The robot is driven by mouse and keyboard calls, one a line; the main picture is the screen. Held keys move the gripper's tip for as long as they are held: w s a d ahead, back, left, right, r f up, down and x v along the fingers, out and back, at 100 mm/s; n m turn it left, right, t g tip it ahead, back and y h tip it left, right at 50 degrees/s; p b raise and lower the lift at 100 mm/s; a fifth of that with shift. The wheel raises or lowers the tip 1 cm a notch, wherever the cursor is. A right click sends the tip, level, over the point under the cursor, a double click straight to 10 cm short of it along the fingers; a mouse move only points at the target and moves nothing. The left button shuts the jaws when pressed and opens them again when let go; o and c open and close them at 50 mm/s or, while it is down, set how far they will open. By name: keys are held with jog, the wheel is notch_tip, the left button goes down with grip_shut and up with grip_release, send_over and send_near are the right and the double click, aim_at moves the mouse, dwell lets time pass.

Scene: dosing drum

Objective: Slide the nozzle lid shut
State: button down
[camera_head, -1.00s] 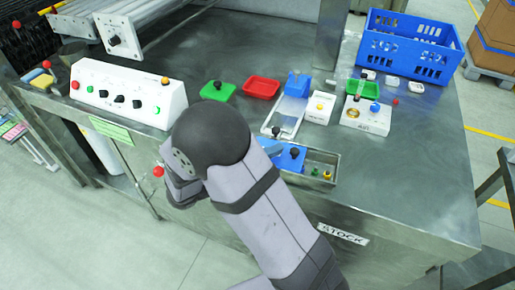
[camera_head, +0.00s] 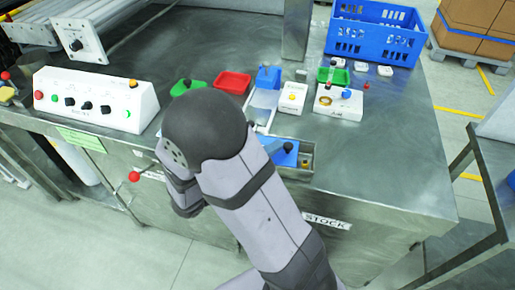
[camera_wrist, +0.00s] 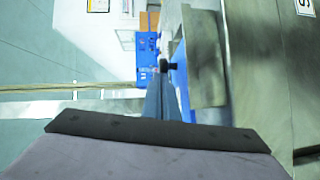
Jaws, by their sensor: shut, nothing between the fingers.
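The nozzle lid (camera_head: 284,157) is a blue plate with a black knob (camera_head: 288,146), on a narrow metal bin at the table's front edge. It covers most of the bin that I can see; a short open stretch (camera_head: 305,162) with something yellowish shows at the right end. The arm hides the bin's left part. In the wrist view a black knob (camera_wrist: 167,66) stands by blue surfaces, just beyond the fingers. My gripper (camera_wrist: 162,98) is shut and empty, close to the knob; I cannot tell if they touch. In the head view my arm mostly hides it.
Behind the bin stand a pale slide with a blue block (camera_head: 268,77), a white box with a yellow button (camera_head: 291,97) and a white control block (camera_head: 338,103). Red (camera_head: 233,82) and green trays lie behind. A white control panel (camera_head: 95,100) is left. The table's right side is clear.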

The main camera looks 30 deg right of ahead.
aim_at(291, 161)
jog(key=s+d+p, duration=0.1)
jog(key=d, duration=0.1)
jog(key=s+d+p, duration=0.1)
jog(key=shift+s+r+p, duration=0.25)
jog(key=shift+s+p, duration=0.05)
jog(key=shift+p, duration=0.05)
jog(key=shift+s+d+p, duration=0.4)
jog(key=shift+d+p, duration=0.05)
jog(key=shift+p, duration=0.2)
jog(key=shift+s+d+f, duration=0.15)
jog(key=shift+f, duration=0.1)
jog(key=a, duration=0.1)
jog(key=w+a, duration=0.2)
jog(key=shift+w+a+r, duration=0.15)
jog(key=shift+a+r, duration=0.15)
jog(key=shift+r, duration=0.05)
jog(key=b+v, duration=0.2)
jog(key=v, duration=0.8)
